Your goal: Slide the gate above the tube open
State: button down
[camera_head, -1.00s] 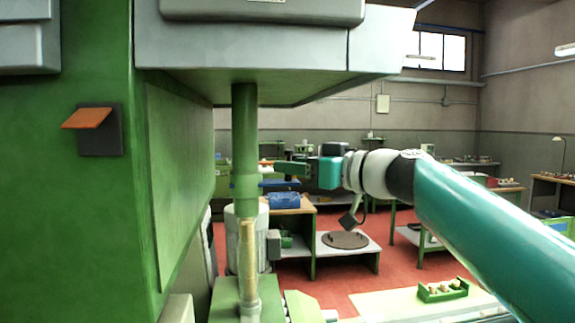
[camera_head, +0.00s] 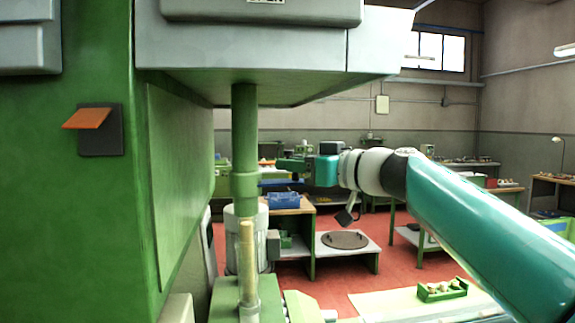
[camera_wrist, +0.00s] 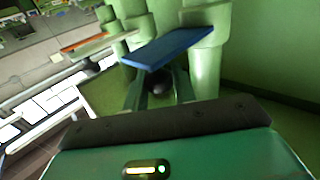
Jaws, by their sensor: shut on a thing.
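The green tube (camera_head: 245,130) hangs upright under the grey machine housing, with a collar low on it. A flat blue plate, which looks like the gate (camera_head: 281,183), sticks out to the right of the tube at collar height. In the wrist view the blue gate (camera_wrist: 172,47) lies across the side of a green tube (camera_wrist: 208,62).
A tan rod (camera_head: 247,250) stands below the tube on a green base. The green machine wall (camera_head: 70,210) closes off the left. A second, orange-edged plate (camera_wrist: 98,46) and more tubes show in the wrist view. A green tray of corks (camera_head: 442,291) lies at lower right.

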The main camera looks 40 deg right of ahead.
jog(key=s+d, duration=0.2)
jog(key=d, duration=0.1)
jog(key=c, duration=1.2)
grip_release()
jog(key=shift+s+d, duration=0.1)
jog(key=shift+s, duration=0.05)
jog(key=shift+o, duration=0.2)
jog(key=s+d, duration=0.2)
jog(key=s, duration=1.1)
jog(key=shift+s+d, duration=0.1)
